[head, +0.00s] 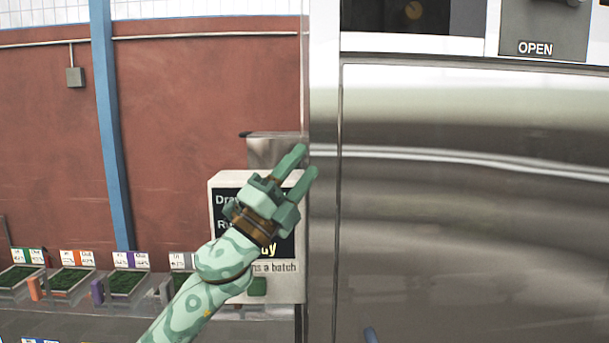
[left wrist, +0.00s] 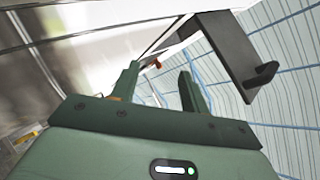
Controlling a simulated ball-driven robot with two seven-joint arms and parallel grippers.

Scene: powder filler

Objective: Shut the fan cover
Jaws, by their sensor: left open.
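No part in view can be told for certain as the fan cover. A large shiny steel panel (head: 470,200) fills the right of the head view, with a grey plate marked OPEN (head: 543,30) above it. My left gripper (head: 306,161) is open and empty, pointing up and right beside the panel's left edge; I cannot tell whether it touches. In the left wrist view its two fingers (left wrist: 159,72) stand apart with nothing between them. A dark grey flat bar with a hooked end (left wrist: 228,55) hangs beyond them there. My right gripper is not in view.
A white sign box (head: 220,195) stands behind my left gripper. Several trays with green contents, such as this one (head: 72,280), line the low counter at left. A blue post (head: 113,130) stands before the red wall (head: 200,110). The space left of the gripper looks free.

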